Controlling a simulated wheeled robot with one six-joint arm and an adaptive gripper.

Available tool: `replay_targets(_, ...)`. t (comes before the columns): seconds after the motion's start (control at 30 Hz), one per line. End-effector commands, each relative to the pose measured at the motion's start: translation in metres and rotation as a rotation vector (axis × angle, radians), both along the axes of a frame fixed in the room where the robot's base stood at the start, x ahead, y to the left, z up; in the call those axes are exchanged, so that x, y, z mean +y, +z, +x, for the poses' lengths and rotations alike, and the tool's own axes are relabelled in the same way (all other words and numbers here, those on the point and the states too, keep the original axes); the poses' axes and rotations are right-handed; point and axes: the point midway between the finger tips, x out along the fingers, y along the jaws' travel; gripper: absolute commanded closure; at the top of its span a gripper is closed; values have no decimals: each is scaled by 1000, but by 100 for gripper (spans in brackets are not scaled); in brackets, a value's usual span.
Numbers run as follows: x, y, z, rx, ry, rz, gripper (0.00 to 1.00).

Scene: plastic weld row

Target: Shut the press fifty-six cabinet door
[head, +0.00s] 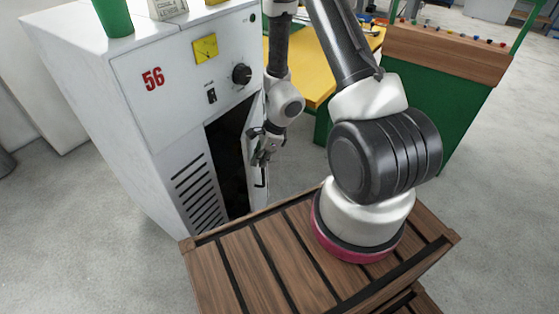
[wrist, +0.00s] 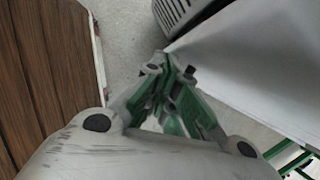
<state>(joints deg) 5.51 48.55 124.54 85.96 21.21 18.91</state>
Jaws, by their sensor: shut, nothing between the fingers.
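The white press cabinet (head: 135,125) carries a red number 56 and stands at the left in the head view. Its door (head: 257,185) stands open on the right side of a dark opening (head: 228,165), with a black handle on it. My gripper (head: 262,158) is shut and empty, in front of the door's outer part. In the wrist view the gripper's closed fingertips (wrist: 160,65) are close to the edge of a large pale panel (wrist: 255,60), which looks like the door. I cannot tell whether they touch it.
A slatted wooden deck (head: 255,262) fills the lower middle, and its edge shows in the wrist view. A yellow table (head: 310,75) and a green workbench (head: 425,100) stand behind to the right. A green cup (head: 113,17) stands on the cabinet. Grey floor lies between.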

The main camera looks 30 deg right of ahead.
Motion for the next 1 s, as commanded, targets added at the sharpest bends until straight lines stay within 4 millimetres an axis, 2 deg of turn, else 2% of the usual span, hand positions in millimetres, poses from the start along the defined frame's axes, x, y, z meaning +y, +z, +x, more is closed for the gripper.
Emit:
replay_targets(0.03, 12, 0, 6, -1, -33, 1, 100)
replay_targets(0.2, 45, 0, 27, -2, -169, 0, 100)
replay_targets(0.43, 74, 0, 53, -2, -303, 1, 100)
replay_targets(0.7, 88, 0, 69, 0, -382, 1, 100)
replay_targets(1.0, 90, 0, 72, 0, -398, 0, 100)
